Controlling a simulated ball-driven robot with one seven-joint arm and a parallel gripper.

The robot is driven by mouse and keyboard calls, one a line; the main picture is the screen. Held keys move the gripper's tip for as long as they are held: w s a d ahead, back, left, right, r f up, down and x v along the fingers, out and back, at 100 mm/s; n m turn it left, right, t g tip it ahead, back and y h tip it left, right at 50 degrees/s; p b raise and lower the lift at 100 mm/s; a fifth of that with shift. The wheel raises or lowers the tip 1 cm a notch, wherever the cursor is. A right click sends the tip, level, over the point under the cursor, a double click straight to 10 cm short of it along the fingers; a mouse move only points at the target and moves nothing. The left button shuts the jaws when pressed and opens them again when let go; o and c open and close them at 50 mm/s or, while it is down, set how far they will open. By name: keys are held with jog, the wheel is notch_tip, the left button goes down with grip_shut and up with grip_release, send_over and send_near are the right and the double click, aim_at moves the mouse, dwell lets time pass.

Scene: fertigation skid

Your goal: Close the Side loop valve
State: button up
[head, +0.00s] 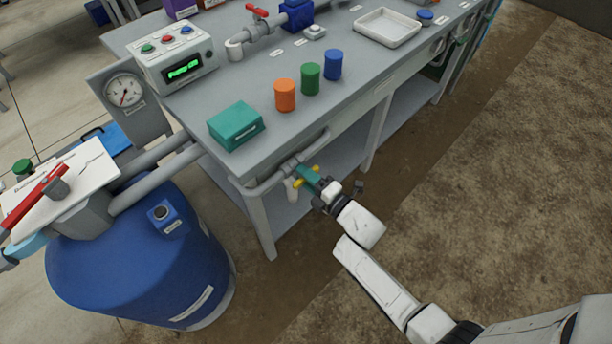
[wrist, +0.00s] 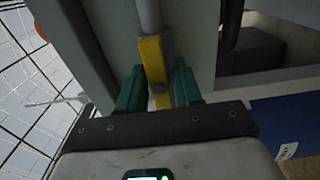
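A small valve with a yellow handle (head: 299,184) sits on the grey pipe (head: 262,187) at the near corner of the bench, below the top. My gripper (head: 309,176) reaches it from the lower right, with its teal fingers at the handle. The handle runs roughly in line with the grey pipe (wrist: 149,15) seen there. I cannot read any label naming this valve.
The bench top (head: 290,140) holds a teal box (head: 235,126) and orange, green and blue cylinders. A red-handled valve (head: 257,10) stands at the back. A blue tank (head: 140,265) with a red lever (head: 35,198) is at left. The floor at right (head: 520,170) is clear.

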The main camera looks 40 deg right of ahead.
grip_shut()
jog(key=shift+m, duration=0.3)
jog(key=m, duration=0.4)
jog(key=shift+m, duration=0.3)
jog(key=m, duration=0.9)
jog(key=shift+f, duration=0.1)
jog(key=shift+m, duration=1.9)
